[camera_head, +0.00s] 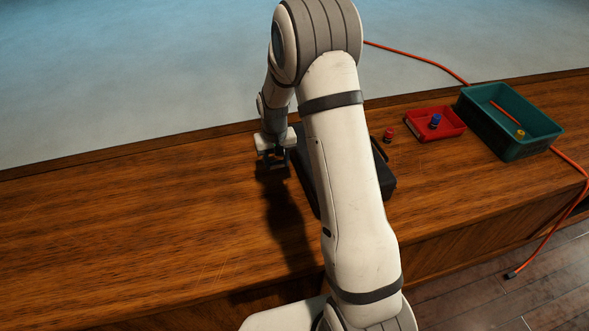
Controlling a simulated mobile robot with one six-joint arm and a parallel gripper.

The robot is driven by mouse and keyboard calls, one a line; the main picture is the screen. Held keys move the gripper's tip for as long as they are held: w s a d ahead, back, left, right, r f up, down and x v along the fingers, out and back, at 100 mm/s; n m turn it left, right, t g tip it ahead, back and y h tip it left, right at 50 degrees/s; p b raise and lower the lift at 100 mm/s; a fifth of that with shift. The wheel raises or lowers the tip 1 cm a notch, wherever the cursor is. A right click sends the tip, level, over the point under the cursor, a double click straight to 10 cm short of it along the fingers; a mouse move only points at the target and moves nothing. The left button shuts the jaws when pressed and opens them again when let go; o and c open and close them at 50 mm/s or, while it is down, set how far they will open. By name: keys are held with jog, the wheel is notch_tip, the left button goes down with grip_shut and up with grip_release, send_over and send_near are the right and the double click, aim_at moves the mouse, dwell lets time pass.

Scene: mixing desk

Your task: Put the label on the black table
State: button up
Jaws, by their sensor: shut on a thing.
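My gripper (272,163) is at the end of my arm, low over the wooden desk, just left of a black slab-like object (309,178). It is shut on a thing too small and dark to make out. I cannot make out a label anywhere in view. The black object lies on the desk, and my arm hides its middle; its right part shows beside the arm. I cannot tell whether it is the black table or a mixing unit.
The wooden desk (110,220) is bare on the left. Right of my arm stand a small red object (389,135), a red tray (450,133) with a blue piece (435,121), and a green crate (490,135) with a yellow piece (519,134). An orange cable (571,163) hangs over the desk's front edge.

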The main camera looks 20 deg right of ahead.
aim_at(277, 164)
notch_tip(277, 164, down, 4)
jog(key=shift+w+r+p, duration=0.1)
jog(key=shift+r+p, duration=0.05)
jog(key=shift+p, duration=0.15)
notch_tip(277, 164, down, 4)
jog(key=shift+p, duration=0.45)
jog(key=shift+f+b, duration=0.3)
jog(key=shift+f, duration=0.05)
jog(key=o, duration=1)
jog(key=shift+r, duration=0.15)
